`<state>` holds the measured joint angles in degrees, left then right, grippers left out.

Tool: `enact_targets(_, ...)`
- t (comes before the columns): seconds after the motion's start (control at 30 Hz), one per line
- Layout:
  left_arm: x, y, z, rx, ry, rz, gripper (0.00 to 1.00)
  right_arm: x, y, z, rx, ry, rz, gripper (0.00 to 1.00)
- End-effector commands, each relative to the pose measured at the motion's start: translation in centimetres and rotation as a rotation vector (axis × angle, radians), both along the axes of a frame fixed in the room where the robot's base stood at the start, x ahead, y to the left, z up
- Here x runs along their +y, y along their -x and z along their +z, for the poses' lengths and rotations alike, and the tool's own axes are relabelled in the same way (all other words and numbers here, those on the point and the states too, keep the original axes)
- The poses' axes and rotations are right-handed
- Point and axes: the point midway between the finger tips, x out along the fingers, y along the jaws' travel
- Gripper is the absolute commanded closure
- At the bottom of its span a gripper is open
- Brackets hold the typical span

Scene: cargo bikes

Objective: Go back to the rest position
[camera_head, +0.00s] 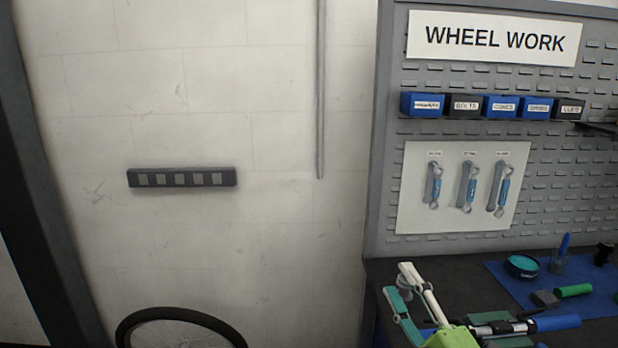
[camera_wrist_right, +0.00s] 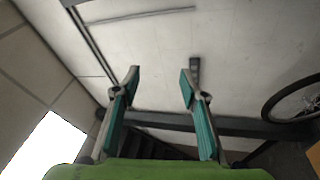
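My right gripper (camera_head: 399,281) shows at the bottom of the head view, in front of the left end of the workbench. In the right wrist view its two teal-padded fingers (camera_wrist_right: 159,72) are spread apart with nothing between them. Behind the fingers there is pale wall and a dark beam. My left gripper is not in the head view.
The dark workbench (camera_head: 399,267) at right carries a blue mat (camera_head: 598,285), a teal round tin (camera_head: 522,266) and a green cylinder (camera_head: 573,291). Blue and black bins (camera_head: 500,106) line the pegboard (camera_head: 560,190). A bicycle wheel (camera_head: 180,315) stands low by the wall.

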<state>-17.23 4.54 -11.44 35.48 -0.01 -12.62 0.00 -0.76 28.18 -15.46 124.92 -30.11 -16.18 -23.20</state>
Motion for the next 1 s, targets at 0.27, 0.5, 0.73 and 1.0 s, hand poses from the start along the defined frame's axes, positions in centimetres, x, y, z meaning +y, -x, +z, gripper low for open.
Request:
enact_targets(0.27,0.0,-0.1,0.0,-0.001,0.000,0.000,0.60,-5.7,6.1,-16.2,0.630,-0.516,-0.326,0.60)
enact_targets(0.5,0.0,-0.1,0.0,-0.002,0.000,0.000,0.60,-5.6,17.6,-27.0,1.107,-0.810,-0.588,0.60)
enact_targets(0.73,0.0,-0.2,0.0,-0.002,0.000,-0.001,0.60,-4.0,27.0,-31.2,1.409,-0.947,-0.767,0.60)
enact_targets(1.0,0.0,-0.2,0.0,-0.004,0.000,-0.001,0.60,-3.2,28.9,-36.9,1.517,-0.966,-0.833,0.60)
